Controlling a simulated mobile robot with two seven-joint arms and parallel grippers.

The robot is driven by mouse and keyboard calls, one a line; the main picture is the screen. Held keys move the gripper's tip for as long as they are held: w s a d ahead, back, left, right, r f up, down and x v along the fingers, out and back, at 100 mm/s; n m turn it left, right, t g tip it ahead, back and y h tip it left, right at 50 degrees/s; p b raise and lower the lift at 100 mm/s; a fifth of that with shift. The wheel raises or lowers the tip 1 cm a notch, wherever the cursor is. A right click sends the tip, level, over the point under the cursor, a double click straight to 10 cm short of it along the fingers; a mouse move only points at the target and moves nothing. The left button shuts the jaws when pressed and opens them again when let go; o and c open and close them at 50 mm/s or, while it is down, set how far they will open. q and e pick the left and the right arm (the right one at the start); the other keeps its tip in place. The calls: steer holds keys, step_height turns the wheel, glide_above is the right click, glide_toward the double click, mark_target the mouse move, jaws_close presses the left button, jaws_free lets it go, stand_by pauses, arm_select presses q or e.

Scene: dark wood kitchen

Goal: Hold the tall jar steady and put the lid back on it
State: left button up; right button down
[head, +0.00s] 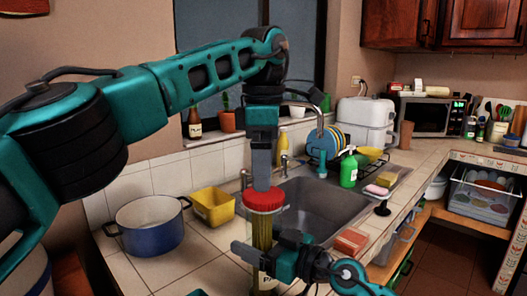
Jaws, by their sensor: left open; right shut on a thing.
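The tall jar (262,232), with yellowish contents, stands upright on the tiled counter in front of the sink. The red lid (264,201) is at the jar's mouth and looks level; whether it is fully seated I cannot tell. My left gripper (262,186) points straight down just above the lid, open, its fingers seen edge-on. Whether its tips touch the lid is unclear. My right gripper (258,257) comes in from the lower right and is shut on the lower part of the jar, hiding some of it.
A blue pot (150,238) and a yellow container (212,207) stand left of the jar. The sink (318,208) lies behind it. A green soap bottle (348,171), a sponge (376,190) and a reddish block (351,241) are to the right.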

arm_select(q)
steer(key=shift+r, duration=1.55)
arm_select(e)
jaws_free()
steer(key=shift+d, duration=0.1)
arm_select(q)
steer(key=shift+r, duration=0.1)
arm_select(e)
steer(key=shift+s+d, duration=0.25)
steer(key=shift+d, duration=0.05)
arm_select(q)
steer(key=shift+r+p, duration=0.35)
steer(key=shift+p, duration=0.15)
arm_select(e)
steer(key=v, duration=1.2)
